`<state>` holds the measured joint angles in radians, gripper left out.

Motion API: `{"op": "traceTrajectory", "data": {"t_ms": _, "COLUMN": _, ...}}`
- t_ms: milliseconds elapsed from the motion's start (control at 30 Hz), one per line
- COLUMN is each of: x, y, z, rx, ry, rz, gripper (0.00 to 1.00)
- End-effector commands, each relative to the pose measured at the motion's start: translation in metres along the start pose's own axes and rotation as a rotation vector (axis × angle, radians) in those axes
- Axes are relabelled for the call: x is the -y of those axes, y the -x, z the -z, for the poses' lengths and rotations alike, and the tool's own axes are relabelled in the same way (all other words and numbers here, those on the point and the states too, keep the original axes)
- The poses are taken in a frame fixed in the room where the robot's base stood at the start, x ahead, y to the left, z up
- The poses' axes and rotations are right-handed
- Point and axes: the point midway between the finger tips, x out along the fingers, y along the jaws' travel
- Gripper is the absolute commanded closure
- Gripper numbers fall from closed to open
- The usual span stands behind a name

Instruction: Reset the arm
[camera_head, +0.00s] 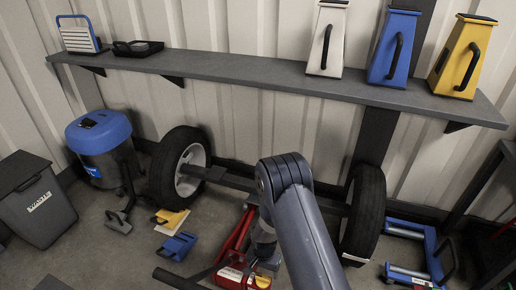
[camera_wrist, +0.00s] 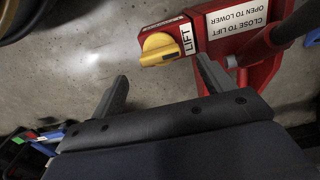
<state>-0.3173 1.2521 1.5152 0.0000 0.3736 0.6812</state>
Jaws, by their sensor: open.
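My arm (camera_head: 303,225) rises through the lower middle of the head view, bent at its elbow, with its far end reaching down beside a red floor jack (camera_head: 232,276). In the wrist view my gripper (camera_wrist: 162,76) is open, its two dark fingers wide apart with nothing between them. A yellow knob (camera_wrist: 160,50) on the red jack body (camera_wrist: 230,46) lies just beyond the fingertips, roughly between them. The right fingertip is close to the jack's LIFT label; whether it touches cannot be told. The fingers are not discernible in the head view.
An axle with two black wheels (camera_head: 167,165) stands behind my arm. A grey shelf (camera_head: 250,75) holds blue, yellow and white handled tools. A blue vacuum (camera_head: 100,145), a dark bin (camera_head: 35,200) and a blue roller frame (camera_head: 425,255) stand around. Bare floor shows at left centre.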

Motion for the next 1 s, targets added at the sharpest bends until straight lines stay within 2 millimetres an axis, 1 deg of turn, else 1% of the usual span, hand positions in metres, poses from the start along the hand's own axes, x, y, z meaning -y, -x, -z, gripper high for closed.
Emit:
{"op": "traceTrajectory", "data": {"t_ms": 33, "x": 0.000, "y": -0.016, "z": -0.001, "rx": 0.002, "ry": 0.000, "rz": -0.001, "gripper": 0.24}}
{"op": "traceTrajectory", "data": {"t_ms": 233, "x": -0.001, "y": -0.056, "z": -0.001, "rx": 0.002, "ry": 0.001, "rz": -0.002, "gripper": 0.24}}
{"op": "traceTrajectory", "data": {"t_ms": 300, "x": 0.000, "y": -0.049, "z": 0.000, "rx": 0.000, "ry": 0.051, "rz": 0.000, "gripper": 0.24}}
{"op": "traceTrajectory", "data": {"t_ms": 333, "x": 0.000, "y": -0.049, "z": 0.000, "rx": 0.000, "ry": 0.076, "rz": 0.000, "gripper": 0.24}}
{"op": "traceTrajectory", "data": {"t_ms": 1000, "x": 0.000, "y": -0.048, "z": -0.001, "rx": 0.001, "ry": 0.627, "rz": -0.001, "gripper": 0.24}}
